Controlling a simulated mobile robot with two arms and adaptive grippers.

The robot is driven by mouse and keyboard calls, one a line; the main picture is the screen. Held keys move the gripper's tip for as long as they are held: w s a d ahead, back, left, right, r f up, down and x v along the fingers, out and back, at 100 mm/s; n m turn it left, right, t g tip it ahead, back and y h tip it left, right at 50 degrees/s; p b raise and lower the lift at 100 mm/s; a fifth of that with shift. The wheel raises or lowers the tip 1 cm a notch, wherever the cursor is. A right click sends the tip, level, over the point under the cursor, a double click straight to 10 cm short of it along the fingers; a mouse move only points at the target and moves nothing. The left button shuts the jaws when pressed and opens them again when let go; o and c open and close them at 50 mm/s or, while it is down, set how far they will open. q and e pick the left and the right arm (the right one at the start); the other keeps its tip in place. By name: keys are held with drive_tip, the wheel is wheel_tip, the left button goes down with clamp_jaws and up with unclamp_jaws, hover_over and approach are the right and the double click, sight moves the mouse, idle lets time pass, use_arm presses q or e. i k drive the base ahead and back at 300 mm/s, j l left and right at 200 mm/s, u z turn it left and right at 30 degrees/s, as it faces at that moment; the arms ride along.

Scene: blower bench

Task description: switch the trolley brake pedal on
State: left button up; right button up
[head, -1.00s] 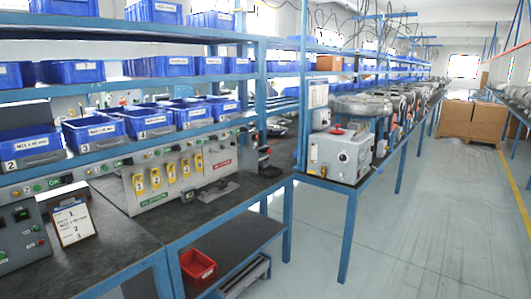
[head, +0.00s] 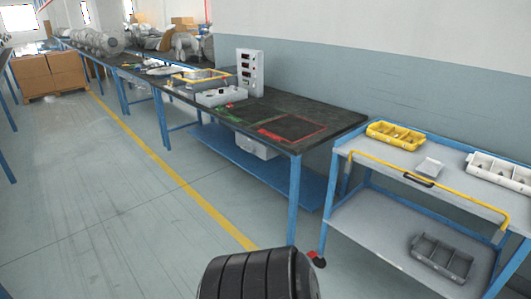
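The trolley (head: 390,217) stands at the right in the head view, with a blue frame, two grey shelves and a yellow handle rail (head: 440,185). A small red brake pedal (head: 312,254) shows low at its near left leg, beside a dark caster wheel (head: 320,263). The pedal is too small to tell whether it is up or pressed down. Neither of my grippers is in view.
On the trolley are a yellow bin (head: 395,136), a white bin (head: 500,172) and a grey divided tray (head: 442,258). A dark-topped workbench (head: 340,119) stands beside it to the left.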

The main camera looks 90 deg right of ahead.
sight(312, 254)
drive_tip(key=z, duration=3.25)
drive_tip(key=i+z, duration=0.2)
drive_tip(key=i, duration=0.25)
drive_tip(key=i+j+z, duration=0.15)
drive_tip(key=i, duration=0.3)
drive_tip(key=i+j+z, duration=0.2)
drive_tip(key=i, duration=0.25)
